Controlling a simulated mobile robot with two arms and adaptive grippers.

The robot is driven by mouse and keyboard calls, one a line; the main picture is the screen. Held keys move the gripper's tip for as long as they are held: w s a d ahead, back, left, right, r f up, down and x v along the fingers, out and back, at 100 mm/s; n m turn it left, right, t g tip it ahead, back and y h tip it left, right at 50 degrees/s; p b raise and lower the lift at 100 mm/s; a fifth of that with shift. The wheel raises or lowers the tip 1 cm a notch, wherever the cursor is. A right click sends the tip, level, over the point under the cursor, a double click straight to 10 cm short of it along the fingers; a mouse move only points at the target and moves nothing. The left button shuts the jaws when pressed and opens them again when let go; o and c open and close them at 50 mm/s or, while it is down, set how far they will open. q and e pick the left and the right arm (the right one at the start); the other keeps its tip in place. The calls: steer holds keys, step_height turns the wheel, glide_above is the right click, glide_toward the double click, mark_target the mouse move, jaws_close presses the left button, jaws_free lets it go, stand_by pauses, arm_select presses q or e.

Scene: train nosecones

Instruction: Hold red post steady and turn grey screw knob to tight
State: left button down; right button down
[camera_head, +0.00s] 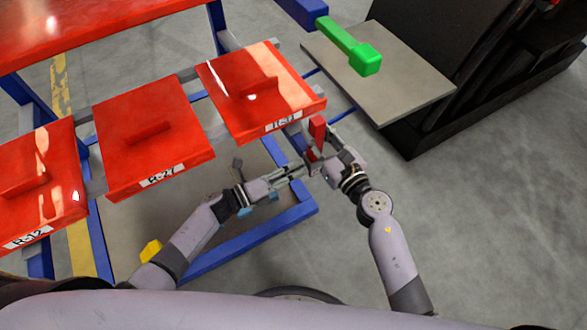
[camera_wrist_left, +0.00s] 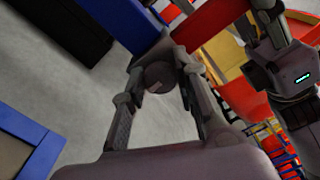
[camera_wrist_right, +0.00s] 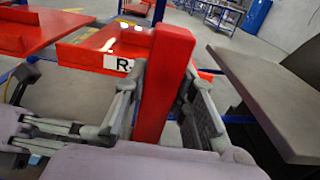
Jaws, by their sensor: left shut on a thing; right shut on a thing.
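The red post (camera_head: 318,129) stands at the front right corner of the right red tray. It also shows in the right wrist view (camera_wrist_right: 166,75), upright between the fingers of my right gripper (camera_wrist_right: 164,88), which is shut on it. In the head view my right gripper (camera_head: 325,157) is just below the post's top. My left gripper (camera_head: 304,167) is just lower and to the left. In the left wrist view the round grey screw knob (camera_wrist_left: 158,76) sits between the fingers of my left gripper (camera_wrist_left: 160,68), which is shut on it. The knob's thread is hidden.
Red trays (camera_head: 150,135) labelled with codes lie on a blue frame (camera_head: 265,232) to the left. A grey panel (camera_head: 400,88) bears a green handle-like part (camera_head: 352,50) at the upper right, beside a black structure (camera_head: 455,100). Open floor lies at the right.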

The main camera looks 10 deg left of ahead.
arm_select(q)
steer(key=shift+f, duration=0.1)
stand_by(0.3)
steer(key=c, duration=1.3)
jaws_free()
steer(key=v, duration=1.2)
arm_select(e)
steer(key=c, duration=1.3)
jaws_free()
